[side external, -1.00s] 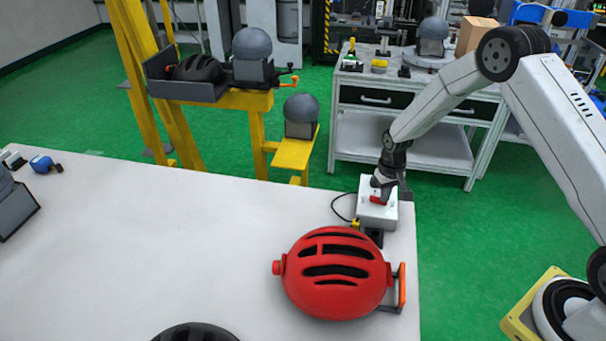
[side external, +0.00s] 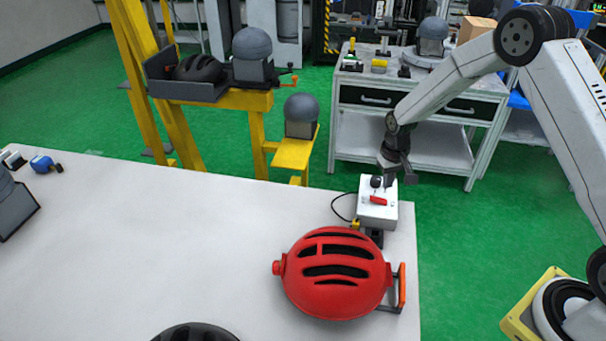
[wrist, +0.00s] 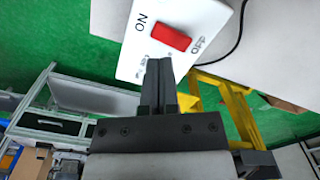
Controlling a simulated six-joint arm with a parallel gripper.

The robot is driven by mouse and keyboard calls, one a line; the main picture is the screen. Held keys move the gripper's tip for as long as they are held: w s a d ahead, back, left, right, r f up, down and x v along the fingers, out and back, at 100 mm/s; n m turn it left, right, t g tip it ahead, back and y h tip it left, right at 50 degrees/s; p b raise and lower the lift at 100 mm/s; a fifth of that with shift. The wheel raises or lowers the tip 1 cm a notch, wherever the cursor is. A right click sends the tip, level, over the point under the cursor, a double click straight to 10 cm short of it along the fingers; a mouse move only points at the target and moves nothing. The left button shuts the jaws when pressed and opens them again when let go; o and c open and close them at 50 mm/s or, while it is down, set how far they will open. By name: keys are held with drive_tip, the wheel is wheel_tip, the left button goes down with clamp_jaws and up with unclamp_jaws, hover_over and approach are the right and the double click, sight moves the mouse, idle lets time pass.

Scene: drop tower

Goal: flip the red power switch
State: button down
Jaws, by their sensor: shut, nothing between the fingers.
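The red power switch (side external: 378,201) is on top of a white box (side external: 376,216) at the right end of the white table. In the wrist view the red switch (wrist: 171,38) lies between the printed words ON and OFF on the white box (wrist: 207,12). I cannot tell which side is pressed. My gripper (side external: 389,181) is shut and empty, above the far part of the box and apart from the switch. In the wrist view my gripper's closed fingers (wrist: 158,66) point toward the switch, just short of it in the picture.
A red helmet (side external: 335,262) lies on the table (side external: 180,240) in front of the box. A dark cable (side external: 335,207) runs from the box's left side. A yellow tower (side external: 252,100) with helmets and grey headforms stands behind. A grey workbench (side external: 415,145) is behind my gripper.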

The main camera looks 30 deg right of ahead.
drive_tip(key=shift+r, duration=1.05)
drive_tip(key=s+a+r+n+t, duration=0.1)
drive_tip(key=s+a+r, duration=0.3)
drive_tip(key=s, duration=0.5)
drive_tip(key=s+a+r+n+t, duration=0.1)
drive_tip(key=s+a+r, duration=0.4)
drive_tip(key=s, duration=0.5)
drive_tip(key=shift+s+r+n+t, duration=0.15)
drive_tip(key=shift+r+n+t, duration=0.15)
drive_tip(key=shift+r+n, duration=0.2)
